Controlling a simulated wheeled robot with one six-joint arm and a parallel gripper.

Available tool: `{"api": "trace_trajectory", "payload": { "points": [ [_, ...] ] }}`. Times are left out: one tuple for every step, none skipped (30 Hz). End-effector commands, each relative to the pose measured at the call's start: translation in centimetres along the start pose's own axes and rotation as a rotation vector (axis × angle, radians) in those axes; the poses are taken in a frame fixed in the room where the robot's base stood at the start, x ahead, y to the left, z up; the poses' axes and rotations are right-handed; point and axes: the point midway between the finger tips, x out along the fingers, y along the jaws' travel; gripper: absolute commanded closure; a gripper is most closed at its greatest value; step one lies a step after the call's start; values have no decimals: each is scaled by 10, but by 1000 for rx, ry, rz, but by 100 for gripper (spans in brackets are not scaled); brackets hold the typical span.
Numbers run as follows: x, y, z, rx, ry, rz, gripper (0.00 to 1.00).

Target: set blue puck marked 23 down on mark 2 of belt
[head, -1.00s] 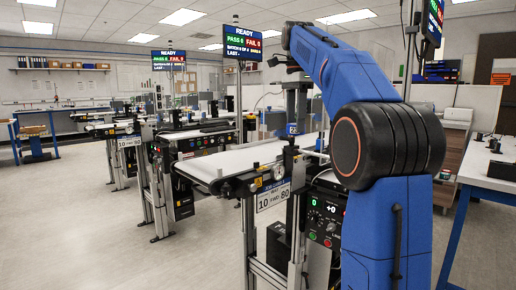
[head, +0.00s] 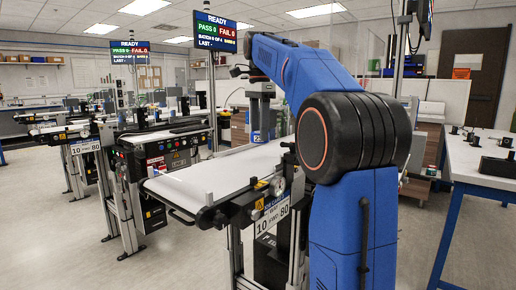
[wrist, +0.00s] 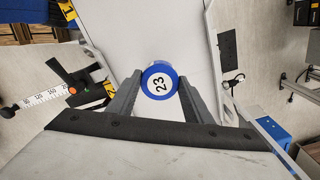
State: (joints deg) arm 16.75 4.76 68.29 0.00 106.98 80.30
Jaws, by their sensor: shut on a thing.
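The blue puck (wrist: 160,80), with a white face marked 23, sits between the fingers of my gripper (wrist: 160,77) in the wrist view. The fingers are shut on its two sides. The white belt (wrist: 190,35) lies beneath and beyond the puck; I cannot tell whether the puck touches it. Yellow tags stand along the belt's left edge in the wrist view: one reads 1 (wrist: 67,10), and another, lower tag (wrist: 110,88) is partly covered and hard to read. In the head view my gripper hangs over the white belt (head: 190,185), its fingers not clearly seen.
A ruler scale (wrist: 45,98) with a dark clamp is at the belt's left side. A side rail (wrist: 222,60) runs along its right. In the head view, a white table (head: 485,160) stands at right and a second conveyor (head: 165,140) at left.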

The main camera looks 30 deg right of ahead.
Motion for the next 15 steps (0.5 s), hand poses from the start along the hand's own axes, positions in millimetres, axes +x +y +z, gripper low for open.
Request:
{"api": "trace_trajectory", "payload": {
  "points": [
    [6, 1, 0, 0, 0, 1, 78],
    [9, 1, 0, 0, 0, 0, 78],
    [12, 1, 0, 0, 0, 0, 78],
    [14, 0, 0, 0, 0, 0, 78],
    [16, 0, 0, 0, 0, 0, 78],
    [19, 0, 0, 0, 0, 1, 78],
    [22, 0, 0, 0, 0, 0, 78],
    [25, 0, 0, 0, 0, 0, 78],
    [30, 1, 0, 0, 0, 2, 78],
    [35, 1, 0, 0, 0, 2, 78],
    [39, 0, 0, 0, 0, 1, 78],
    [44, 1, 0, 0, 0, 2, 78],
    [47, 1, 0, 0, 0, 1, 78],
    [49, 0, 0, 0, 0, 0, 78],
    [52, 0, 0, 0, 0, 0, 78]
  ]
}}
